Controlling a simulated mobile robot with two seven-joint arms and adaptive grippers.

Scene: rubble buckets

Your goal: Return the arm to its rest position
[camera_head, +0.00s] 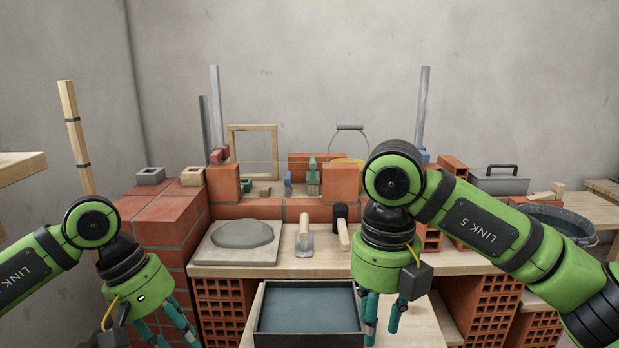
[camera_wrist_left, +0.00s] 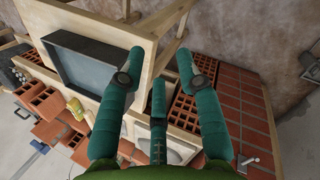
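My left arm comes in from the left, and its gripper (camera_head: 172,332) hangs low beside the brick stack. In the left wrist view this gripper (camera_wrist_left: 160,68) has its teal fingers spread apart with nothing between them. My right arm reaches in from the right, and its gripper (camera_head: 385,314) points down at the right edge of a dark shallow tray (camera_head: 309,342). The right fingers are apart and I see nothing held between them. The tray also shows in the left wrist view (camera_wrist_left: 62,42), to the upper left of the left fingers.
A wooden bench (camera_head: 300,270) carries a mortar slab (camera_head: 242,234) and a trowel (camera_head: 304,240). Bricks (camera_head: 165,215) are stacked at left. A yellow bucket (camera_head: 350,160) stands behind, partly hidden by my right arm. A dark metal tub (camera_head: 560,220) stands at right.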

